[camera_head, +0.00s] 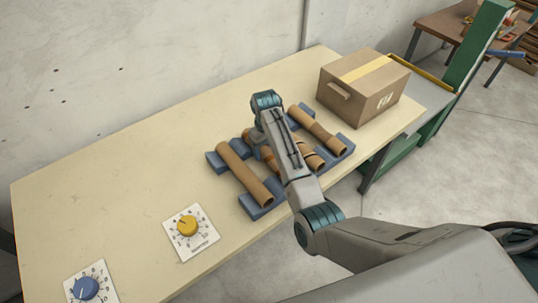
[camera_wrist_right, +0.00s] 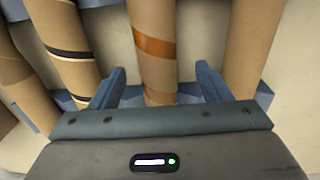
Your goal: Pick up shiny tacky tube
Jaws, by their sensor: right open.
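Several brown cardboard tubes lie on blue cradles on the table. In the right wrist view, a tube with glossy orange-brown bands (camera_wrist_right: 154,64), which looks like the shiny tacky tube, runs between the fingers of my right gripper (camera_wrist_right: 161,82). The gripper is open, with a finger on each side and visible gaps to the tube. In the head view my right arm hides most of this tube and the fingertips. My left gripper is out of view.
The blue cradles (camera_head: 257,208) support the tubes, with neighbours close on both sides. A cardboard box (camera_head: 345,96) stands at the table's right end. A yellow dial (camera_head: 187,226) and a blue dial (camera_head: 86,288) are at the front left.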

